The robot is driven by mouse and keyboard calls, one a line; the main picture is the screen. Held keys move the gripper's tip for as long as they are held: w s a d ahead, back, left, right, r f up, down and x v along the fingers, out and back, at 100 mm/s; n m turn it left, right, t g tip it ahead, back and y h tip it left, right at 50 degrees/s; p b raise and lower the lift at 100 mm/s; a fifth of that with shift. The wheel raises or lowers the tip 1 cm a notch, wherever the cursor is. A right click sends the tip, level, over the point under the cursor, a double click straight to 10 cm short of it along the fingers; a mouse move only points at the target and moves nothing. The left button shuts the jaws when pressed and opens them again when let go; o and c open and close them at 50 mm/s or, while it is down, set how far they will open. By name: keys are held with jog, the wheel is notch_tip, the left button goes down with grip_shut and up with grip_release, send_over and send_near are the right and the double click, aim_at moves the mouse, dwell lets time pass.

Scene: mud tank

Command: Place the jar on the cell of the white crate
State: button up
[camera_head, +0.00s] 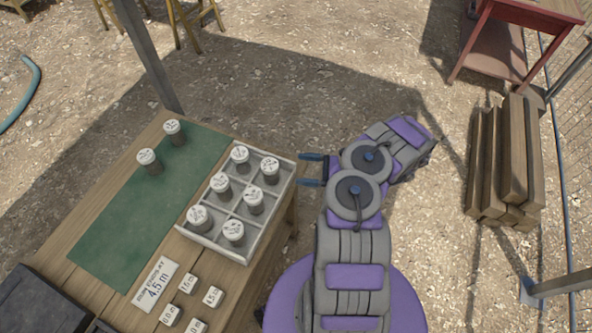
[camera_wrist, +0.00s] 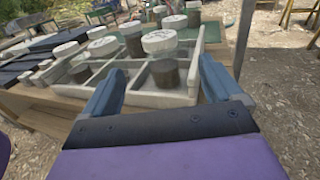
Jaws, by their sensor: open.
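The white crate (camera_head: 188,231) stands on the right side of the wooden table, divided into cells. Several jars with white lettered lids stand upright in it, such as one near its right corner (camera_head: 270,170). Two more jars stand outside it on the green mat, one nearer (camera_head: 149,161) and one farther (camera_head: 174,132). My gripper (camera_head: 311,170) is open and empty, just right of the crate. In the wrist view its blue fingers (camera_wrist: 160,64) point at the crate, with a jar (camera_wrist: 165,73) beyond and between them. The lettering is too small to read surely.
The green mat (camera_head: 110,240) has much free room. A post (camera_head: 148,60) rises behind the table. Stacked timber (camera_head: 510,150) lies right.

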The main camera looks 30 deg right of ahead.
jog(key=w+a+r+n+g+y, duration=0.3)
jog(key=a+r+n+g, duration=0.35)
jog(key=a+r, duration=0.45)
jog(key=s+a+r+n+g+h, duration=0.2)
jog(key=s+a+r+n+g, duration=0.1)
jog(key=a+r+n+g, duration=0.25)
jog(key=s+a+r+n+g+h, duration=0.1)
jog(key=s+a+r+n+g, duration=0.1)
jog(key=s+a+r+n, duration=0.35)
jog(key=s+a+r+n+g+h, duration=0.1)
jog(key=s+r+n+h, duration=0.3)
jog(key=s, duration=0.4)
jog(key=s+a+r+n+h, duration=0.2)
jog(key=s+r+h, duration=0.2)
jog(key=s+h, duration=0.25)
jog(key=s+d+n+t+h, duration=0.2)
jog(key=s+d+h, duration=0.1)
jog(key=s+d, duration=0.2)
jog(key=shift+s+d+r+h, duration=0.2)
jog(key=shift+s+r+h, duration=0.2)
jog(key=shift+s, duration=0.5)
